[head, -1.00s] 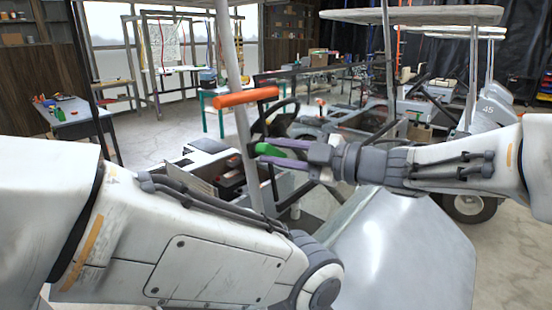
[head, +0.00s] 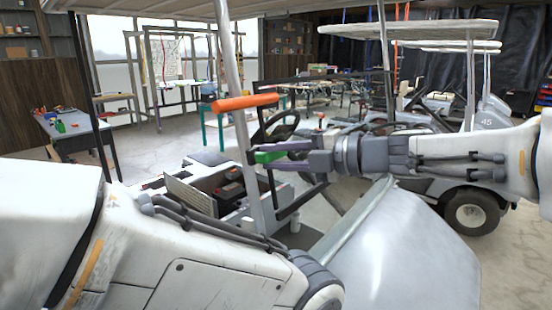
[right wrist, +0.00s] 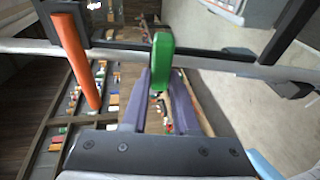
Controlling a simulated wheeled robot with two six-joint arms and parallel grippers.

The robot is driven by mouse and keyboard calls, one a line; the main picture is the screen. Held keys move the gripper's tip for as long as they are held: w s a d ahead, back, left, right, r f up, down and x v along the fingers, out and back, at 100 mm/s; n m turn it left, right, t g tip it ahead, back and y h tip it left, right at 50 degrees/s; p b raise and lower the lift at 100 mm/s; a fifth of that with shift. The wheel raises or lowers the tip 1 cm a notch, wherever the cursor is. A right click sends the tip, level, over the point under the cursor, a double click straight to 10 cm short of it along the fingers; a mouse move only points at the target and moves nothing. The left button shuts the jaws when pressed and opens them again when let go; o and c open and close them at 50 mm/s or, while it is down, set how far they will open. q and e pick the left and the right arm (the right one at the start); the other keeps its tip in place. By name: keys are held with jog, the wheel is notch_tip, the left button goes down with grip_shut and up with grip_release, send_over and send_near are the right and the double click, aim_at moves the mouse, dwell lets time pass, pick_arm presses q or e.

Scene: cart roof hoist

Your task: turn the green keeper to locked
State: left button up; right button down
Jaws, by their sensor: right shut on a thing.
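The green keeper (head: 268,156) is on the upright pale post (head: 246,140) of the near cart, below an orange handle (head: 246,102). In the head view it points from the post toward the right. My right gripper (head: 284,154) reaches in from the right with its purple fingers at the keeper. In the right wrist view the green keeper (right wrist: 162,58) sits between the tips of the fingers (right wrist: 162,80), which are shut on it. The orange handle (right wrist: 76,60) is at the left there. My left arm fills the lower left of the head view; its gripper is out of sight.
The near cart's open body (head: 215,190) lies behind my left arm, with a steering wheel (head: 281,125) beyond. A smooth grey panel (head: 400,250) fills the lower right. Another cart's wheel (head: 472,214) stands at right. Bare floor shows at left.

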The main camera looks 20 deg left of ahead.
dwell(0.4)
jog(key=c, duration=0.7)
grip_release()
jog(key=shift+d, duration=0.15)
jog(key=b+v, duration=0.1)
jog(key=v, duration=0.9)
jog(key=shift+d+r+b, duration=0.1)
jog(key=shift+d+b, duration=0.05)
jog(key=shift+b, duration=0.25)
